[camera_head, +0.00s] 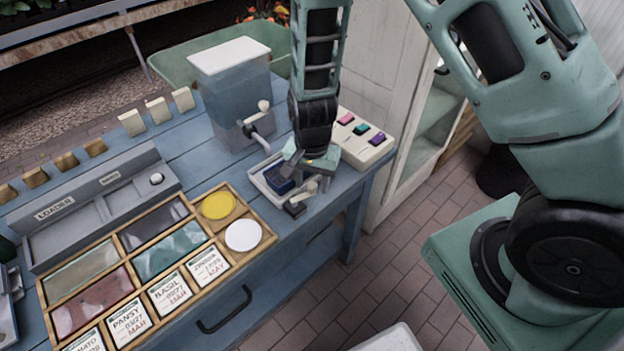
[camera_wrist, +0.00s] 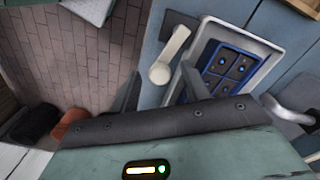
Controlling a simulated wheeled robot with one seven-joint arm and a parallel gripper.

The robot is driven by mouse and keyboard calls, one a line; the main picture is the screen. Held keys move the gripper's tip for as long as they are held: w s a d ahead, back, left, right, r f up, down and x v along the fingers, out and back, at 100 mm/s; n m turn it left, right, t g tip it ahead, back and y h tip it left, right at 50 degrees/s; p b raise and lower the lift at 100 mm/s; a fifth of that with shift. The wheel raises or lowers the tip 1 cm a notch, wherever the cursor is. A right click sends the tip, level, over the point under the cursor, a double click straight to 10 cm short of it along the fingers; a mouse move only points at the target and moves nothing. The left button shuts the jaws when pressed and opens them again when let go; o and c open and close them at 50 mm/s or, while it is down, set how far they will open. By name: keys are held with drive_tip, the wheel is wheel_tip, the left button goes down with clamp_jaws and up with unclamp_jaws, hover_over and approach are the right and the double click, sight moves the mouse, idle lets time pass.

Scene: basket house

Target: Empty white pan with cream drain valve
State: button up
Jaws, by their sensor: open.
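The white pan (camera_head: 257,183) sits on the blue bench below the clear tank. A dark blue block (camera_head: 279,179) with several round openings lies in it. In the wrist view the pan's pale rim (camera_wrist: 207,33) and the blue block (camera_wrist: 231,66) show clearly. The cream drain valve handle (camera_wrist: 172,50) stands beside the pan, on its left in that view. My gripper (camera_head: 300,193) is open, low over the pan's near right side. In the wrist view its dark fingers (camera_wrist: 162,88) are spread on either side of the handle's lower end. Whether they touch it, and whether the pan holds water, I cannot tell.
The clear tank (camera_head: 236,92) with white lid and cream tap stands behind the pan. A panel with coloured buttons (camera_head: 361,137) is to the right. A wooden tray (camera_head: 152,262) with colored panels and seed cards lies to the left. The bench's right edge is close.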

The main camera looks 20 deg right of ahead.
sight(309, 183)
drive_tip(key=c, duration=1)
drive_tip(key=w+n, duration=0.1)
drive_tip(key=n, duration=0.2)
drive_tip(key=shift+w+a, duration=0.1)
drive_tip(key=shift+w, duration=0.05)
drive_tip(key=o, duration=1)
wheel_tip(309, 183, up, 17)
drive_tip(key=shift+r, duration=0.2)
